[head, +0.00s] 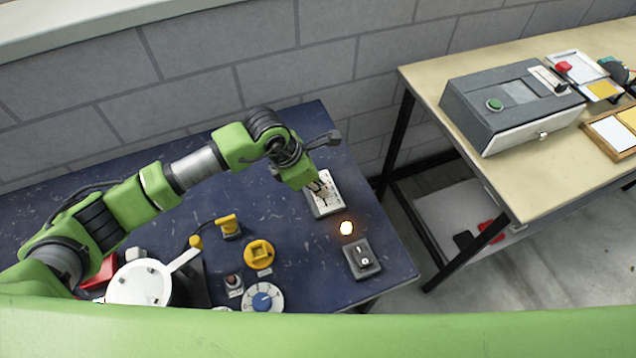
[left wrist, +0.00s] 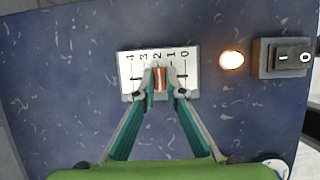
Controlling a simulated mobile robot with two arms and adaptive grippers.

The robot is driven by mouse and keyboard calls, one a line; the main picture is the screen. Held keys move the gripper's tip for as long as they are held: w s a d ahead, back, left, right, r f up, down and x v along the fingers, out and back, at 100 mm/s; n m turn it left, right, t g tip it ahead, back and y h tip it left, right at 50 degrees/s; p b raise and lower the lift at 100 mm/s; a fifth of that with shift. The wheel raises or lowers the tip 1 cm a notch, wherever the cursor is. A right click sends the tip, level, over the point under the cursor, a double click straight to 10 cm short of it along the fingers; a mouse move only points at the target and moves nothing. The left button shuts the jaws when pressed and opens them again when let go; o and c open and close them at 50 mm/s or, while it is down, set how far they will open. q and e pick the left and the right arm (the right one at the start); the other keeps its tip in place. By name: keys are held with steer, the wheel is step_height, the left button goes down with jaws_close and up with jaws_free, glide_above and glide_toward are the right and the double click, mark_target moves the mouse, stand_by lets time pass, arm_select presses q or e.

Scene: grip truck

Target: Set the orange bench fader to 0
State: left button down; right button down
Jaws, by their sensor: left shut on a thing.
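The fader's white plate (head: 325,208) lies on the blue bench, partly covered by my left gripper (head: 316,186) in the head view. In the left wrist view the plate (left wrist: 125,72) has a scale running from 4 on the left to 0 on the right. The orange fader knob (left wrist: 160,78) sits close to the 2 mark. The fingers of my left gripper (left wrist: 162,92) are closed around the knob, one on each side. My right gripper is not in view.
A glowing lamp (head: 346,228) and a grey rocker switch (head: 362,258) stand right of the plate. A blue dial (head: 264,298), a yellow knob (head: 259,254) and a yellow lever (head: 229,226) are nearer my arm. A second table (head: 430,80) stands right, across a gap.

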mark_target(331, 207)
arm_select(q)
steer(key=s, duration=0.1)
steer(key=s+d, duration=0.1)
steer(key=s, duration=0.2)
steer(key=shift+d, duration=0.35)
steer(key=shift+f, duration=0.1)
steer(key=c, duration=2.1)
jaws_free()
steer(key=shift+a+r, duration=0.15)
steer(key=shift+r, duration=0.15)
steer(key=v, duration=1.1)
steer(key=shift+a+r, duration=0.15)
steer(key=shift+r, duration=0.1)
